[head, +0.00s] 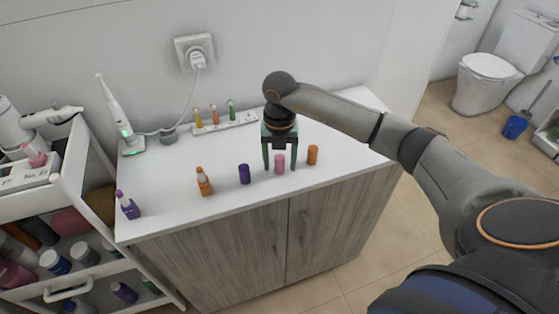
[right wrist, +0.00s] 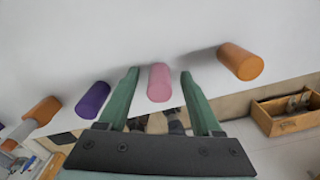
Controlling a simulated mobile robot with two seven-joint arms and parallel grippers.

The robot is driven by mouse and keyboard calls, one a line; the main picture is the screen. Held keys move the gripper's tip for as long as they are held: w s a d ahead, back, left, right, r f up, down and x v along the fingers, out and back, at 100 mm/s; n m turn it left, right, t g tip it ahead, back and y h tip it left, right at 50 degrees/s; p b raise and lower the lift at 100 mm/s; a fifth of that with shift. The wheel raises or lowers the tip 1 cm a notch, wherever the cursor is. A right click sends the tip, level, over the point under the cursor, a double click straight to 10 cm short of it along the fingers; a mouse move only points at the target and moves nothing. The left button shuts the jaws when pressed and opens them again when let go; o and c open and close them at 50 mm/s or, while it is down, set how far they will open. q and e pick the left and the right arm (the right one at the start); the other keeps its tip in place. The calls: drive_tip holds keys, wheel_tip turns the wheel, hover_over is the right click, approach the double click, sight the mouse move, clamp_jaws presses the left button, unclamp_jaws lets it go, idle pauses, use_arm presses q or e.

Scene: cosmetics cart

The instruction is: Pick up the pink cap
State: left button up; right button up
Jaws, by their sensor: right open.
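The pink cap (head: 280,164) stands upright near the front edge of the white counter (head: 150,183). It also shows in the right wrist view (right wrist: 159,83), between the fingers. My right gripper (head: 280,166) is open over the pink cap, with one green finger on each side of it. In the right wrist view my right gripper (right wrist: 158,77) shows a gap between each fingertip and the cap. My left gripper is not in view.
A purple cap (head: 244,174) stands left of the pink cap and an orange cap (head: 312,155) close on its right. An orange bottle (head: 204,182) and a purple bottle (head: 127,205) stand further left.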

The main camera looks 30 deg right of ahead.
drive_tip(key=shift+f, duration=0.2)
clamp_jaws()
idle(0.4)
